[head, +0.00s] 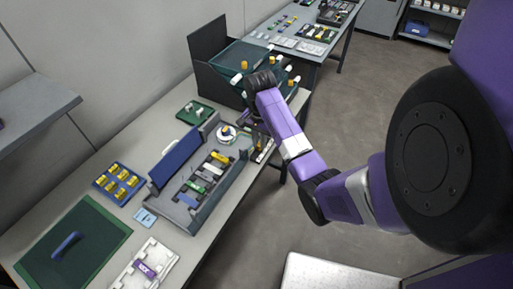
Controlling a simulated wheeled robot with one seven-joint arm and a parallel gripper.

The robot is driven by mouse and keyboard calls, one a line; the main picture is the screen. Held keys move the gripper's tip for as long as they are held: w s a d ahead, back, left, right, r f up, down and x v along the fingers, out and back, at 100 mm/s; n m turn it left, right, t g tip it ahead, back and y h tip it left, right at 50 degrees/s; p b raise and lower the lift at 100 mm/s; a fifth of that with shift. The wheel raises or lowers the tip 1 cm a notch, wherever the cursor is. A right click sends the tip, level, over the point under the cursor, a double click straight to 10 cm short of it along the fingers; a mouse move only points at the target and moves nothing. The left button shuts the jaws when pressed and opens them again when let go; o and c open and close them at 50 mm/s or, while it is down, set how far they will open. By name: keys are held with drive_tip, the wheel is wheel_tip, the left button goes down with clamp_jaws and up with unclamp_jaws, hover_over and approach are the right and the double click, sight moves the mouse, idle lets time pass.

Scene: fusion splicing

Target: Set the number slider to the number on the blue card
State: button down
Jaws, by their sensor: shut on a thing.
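The light blue card (145,217) lies on the table in front of the left end of the grey fixture. Its number is too small to read. What looks like the number slider (266,152) is a small strip with pale and dark parts at the table's front edge, right of the fixture. My gripper (257,146) is low over this strip, pointing down, and is shut on its small slider part. The fingertips are small and dark here, so the grip itself and the slider's setting cannot be made out.
The grey fixture (190,221) holds several coloured blocks and a round white part (226,134). A blue tray with yellow pieces (106,190), a green mat (40,268) and a white tray (125,282) lie left. A dark-walled station (207,42) stands behind my gripper.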

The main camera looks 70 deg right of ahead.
drive_tip(key=d, duration=0.2)
drive_tip(key=s+d, duration=0.1)
drive_tip(key=d, duration=0.2)
drive_tip(key=shift+s+d, duration=0.25)
drive_tip(key=shift+d, duration=0.05)
drive_tip(key=c, duration=1.4)
unclamp_jaws()
drive_tip(key=shift+d, duration=0.1)
drive_tip(key=shift+o, duration=0.2)
drive_tip(key=shift+w+r, duration=0.1)
drive_tip(key=shift+r, duration=0.2)
wheel_tip(320, 180, up, 7)
drive_tip(key=p, duration=0.1)
drive_tip(key=shift+r+p, duration=0.15)
drive_tip(key=shift+p, duration=0.15)
